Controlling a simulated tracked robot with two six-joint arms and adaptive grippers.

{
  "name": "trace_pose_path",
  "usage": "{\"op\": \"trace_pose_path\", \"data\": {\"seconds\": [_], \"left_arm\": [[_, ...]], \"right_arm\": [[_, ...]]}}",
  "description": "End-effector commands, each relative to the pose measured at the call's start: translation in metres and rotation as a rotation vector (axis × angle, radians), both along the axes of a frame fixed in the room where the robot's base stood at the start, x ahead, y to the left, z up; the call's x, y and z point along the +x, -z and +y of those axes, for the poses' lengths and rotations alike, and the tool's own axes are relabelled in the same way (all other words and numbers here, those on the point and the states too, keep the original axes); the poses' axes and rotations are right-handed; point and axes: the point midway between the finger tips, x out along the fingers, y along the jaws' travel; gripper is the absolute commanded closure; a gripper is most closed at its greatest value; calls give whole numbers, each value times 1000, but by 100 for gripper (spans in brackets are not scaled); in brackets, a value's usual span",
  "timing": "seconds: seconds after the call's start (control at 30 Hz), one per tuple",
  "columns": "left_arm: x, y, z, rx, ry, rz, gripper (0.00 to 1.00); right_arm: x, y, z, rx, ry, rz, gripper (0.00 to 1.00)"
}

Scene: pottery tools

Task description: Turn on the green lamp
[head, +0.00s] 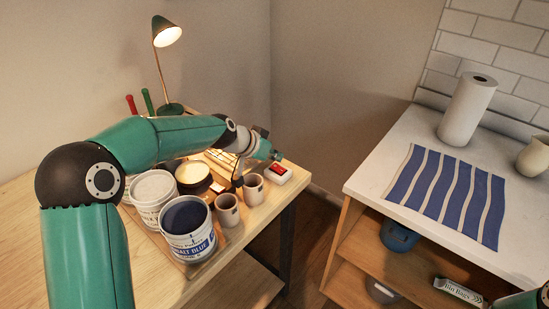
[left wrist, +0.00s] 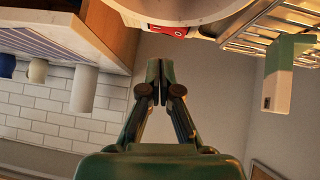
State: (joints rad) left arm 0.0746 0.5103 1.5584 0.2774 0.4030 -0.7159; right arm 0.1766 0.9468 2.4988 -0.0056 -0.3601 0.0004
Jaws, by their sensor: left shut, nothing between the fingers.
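The green lamp (head: 166,34) stands at the back of the wooden table on a thin stem. The inside of its shade glows bright. A white box with a red switch (head: 278,173) lies near the table's right corner; it also shows at the top of the left wrist view (left wrist: 174,31). My left gripper (head: 276,155) is just behind and above the box, shut and empty. In the left wrist view its fingertips (left wrist: 157,72) are together, apart from the box in the picture. Whether they touch the switch is not clear. My right gripper is out of view.
Glaze tubs (head: 188,240) and small cups (head: 253,194) stand beneath and in front of my left arm. A wire rack (left wrist: 270,35) is near the gripper. A counter with a striped cloth (head: 445,190) and paper roll (head: 467,110) is across a gap.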

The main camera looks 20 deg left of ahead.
Motion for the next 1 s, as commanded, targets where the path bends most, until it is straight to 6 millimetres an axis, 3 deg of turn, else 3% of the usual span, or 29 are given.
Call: {"op": "trace_pose_path", "data": {"seconds": [0.03, 0.1, 0.5, 1.0], "left_arm": [[0, -19, -1, 0, 0, -2, 100], [-13, -21, 3, 1, -1, -4, 100], [-63, -71, 13, -1, 0, -2, 100], [-70, -78, 15, 0, 0, 0, 100]], "right_arm": [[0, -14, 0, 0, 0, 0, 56], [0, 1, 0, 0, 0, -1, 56], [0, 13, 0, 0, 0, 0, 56], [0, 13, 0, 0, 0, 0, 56]]}}
